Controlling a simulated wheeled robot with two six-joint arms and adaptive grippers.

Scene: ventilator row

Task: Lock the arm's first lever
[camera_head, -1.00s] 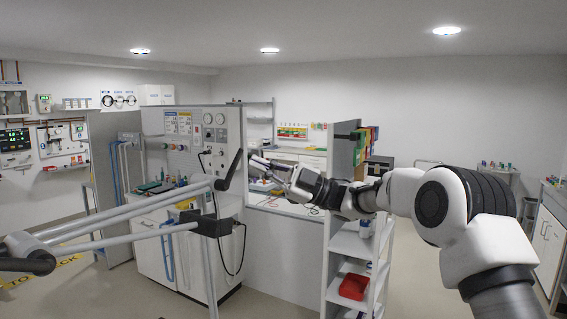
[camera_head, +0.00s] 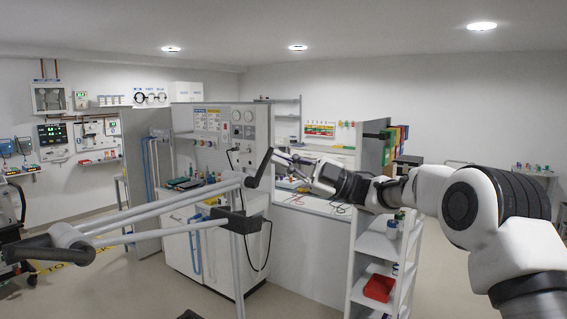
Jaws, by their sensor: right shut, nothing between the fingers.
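A grey tubular support arm (camera_head: 165,212) with parallel bars crosses the left and middle of the head view. A dark lever (camera_head: 261,168) stands tilted at its right end, its top leaning right. Another dark lever (camera_head: 32,249) sits at the round joint at the near left end. My right gripper (camera_head: 279,157) is shut and empty, with its fingertips pointing left close to the top of the right-end lever. I cannot tell whether they touch it. My left gripper is not in view.
A grey post (camera_head: 237,270) carries the support arm through a dark clamp (camera_head: 231,220). Behind stands a white cabinet (camera_head: 190,255) with a panel of gauges. A white shelf unit (camera_head: 363,265) with a red bin (camera_head: 379,288) stands below my right arm. Open floor lies at the lower left.

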